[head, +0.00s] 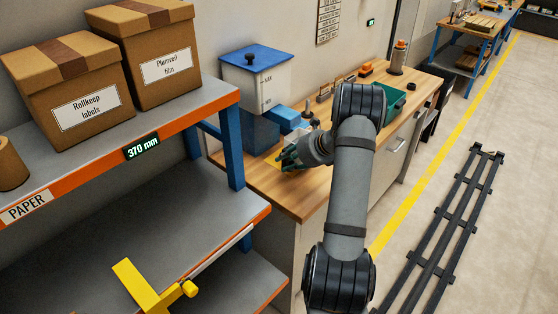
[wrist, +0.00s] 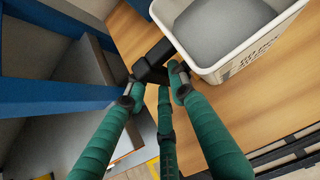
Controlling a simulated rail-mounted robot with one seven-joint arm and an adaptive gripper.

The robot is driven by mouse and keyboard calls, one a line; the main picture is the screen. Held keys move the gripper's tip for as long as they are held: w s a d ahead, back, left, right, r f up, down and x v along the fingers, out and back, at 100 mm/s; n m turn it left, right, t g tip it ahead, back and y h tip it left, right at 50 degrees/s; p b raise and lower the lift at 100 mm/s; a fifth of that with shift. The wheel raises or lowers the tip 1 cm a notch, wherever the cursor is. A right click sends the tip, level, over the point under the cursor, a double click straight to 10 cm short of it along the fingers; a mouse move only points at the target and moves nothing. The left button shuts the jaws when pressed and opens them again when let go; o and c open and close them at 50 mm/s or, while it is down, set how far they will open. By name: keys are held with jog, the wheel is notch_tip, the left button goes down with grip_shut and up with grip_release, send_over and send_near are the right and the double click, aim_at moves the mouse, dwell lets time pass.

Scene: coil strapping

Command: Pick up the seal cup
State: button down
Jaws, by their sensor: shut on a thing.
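In the wrist view, my gripper (wrist: 154,80) has its green fingers closed around a dark block-like handle. The handle appears to join the side of a white, open-topped container (wrist: 205,62) with grey inside and dark lettering on its wall, which I take to be the seal cup. I cannot tell whether it rests on the wood or hangs above it. In the head view, my gripper (head: 288,160) is low over the near-left part of the wooden bench (head: 308,197).
A white hopper with a blue lid (head: 255,62) stands behind my gripper. A green bin (head: 393,99) and an orange-topped bottle (head: 398,57) are farther along the bench. A grey shelf (head: 170,227) with blue posts and cartons (head: 68,88) stands close at left.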

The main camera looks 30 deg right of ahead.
jog(key=shift+s+d+r+b, duration=0.1)
jog(key=shift+s+d+b, duration=0.55)
jog(key=shift+s, duration=1.2)
jog(key=shift+s+d+f+b, duration=0.1)
jog(key=shift+s+d+b, duration=0.2)
jog(key=shift+s+d, duration=1.05)
jog(key=shift+s+d+r+b, duration=0.1)
jog(key=shift+s+d+b, duration=0.3)
jog(key=shift+s, duration=1.9)
jog(key=shift+a, duration=0.1)
jog(key=c, duration=2)
grip_release()
grip_shut()
jog(key=shift+c, duration=2.2)
grip_release()
grip_shut()
jog(key=shift+a, duration=0.15)
